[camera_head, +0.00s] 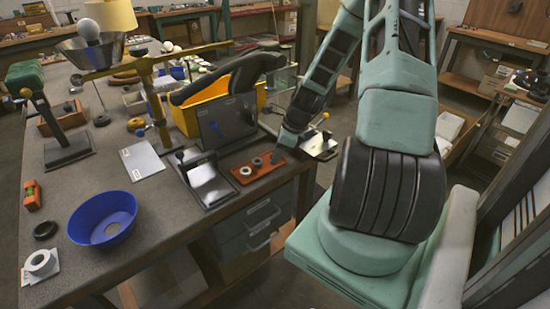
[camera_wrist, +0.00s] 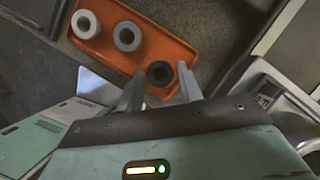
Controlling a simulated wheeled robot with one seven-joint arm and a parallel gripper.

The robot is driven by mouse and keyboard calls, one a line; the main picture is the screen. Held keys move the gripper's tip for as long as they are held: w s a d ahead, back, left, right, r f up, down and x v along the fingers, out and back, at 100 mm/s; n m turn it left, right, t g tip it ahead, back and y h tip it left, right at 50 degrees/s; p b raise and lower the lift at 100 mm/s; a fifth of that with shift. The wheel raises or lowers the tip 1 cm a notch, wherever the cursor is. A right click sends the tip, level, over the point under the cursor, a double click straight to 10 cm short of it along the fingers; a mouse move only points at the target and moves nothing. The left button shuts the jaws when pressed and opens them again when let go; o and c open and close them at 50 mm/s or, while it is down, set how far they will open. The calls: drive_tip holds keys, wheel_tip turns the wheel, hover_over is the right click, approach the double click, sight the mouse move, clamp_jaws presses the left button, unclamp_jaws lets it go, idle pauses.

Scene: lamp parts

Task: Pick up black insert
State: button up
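The black insert (camera_wrist: 160,74) is a short dark ring with a hole in its middle. In the wrist view it sits at the near end of an orange tray (camera_wrist: 180,50), beside a grey insert (camera_wrist: 127,36) and a white insert (camera_wrist: 85,24). My gripper (camera_wrist: 160,84) is open, with one finger to each side of the black insert in this view. I cannot tell whether the fingers touch it or how high they are. In the head view my gripper (camera_head: 280,152) is over the right end of the orange tray (camera_head: 262,180) and largely hides the black insert.
The tray lies near the right edge of the workbench (camera_head: 130,215). A metal plate stand (camera_head: 207,183) is left of it, and a yellow bin (camera_head: 188,118) stands behind. A blue bowl (camera_head: 103,222) is at the front left. A drawer unit (camera_head: 245,230) is below the bench edge.

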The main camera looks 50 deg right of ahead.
drive_tip(key=shift+f, duration=0.2)
drive_tip(key=c, duration=0.6)
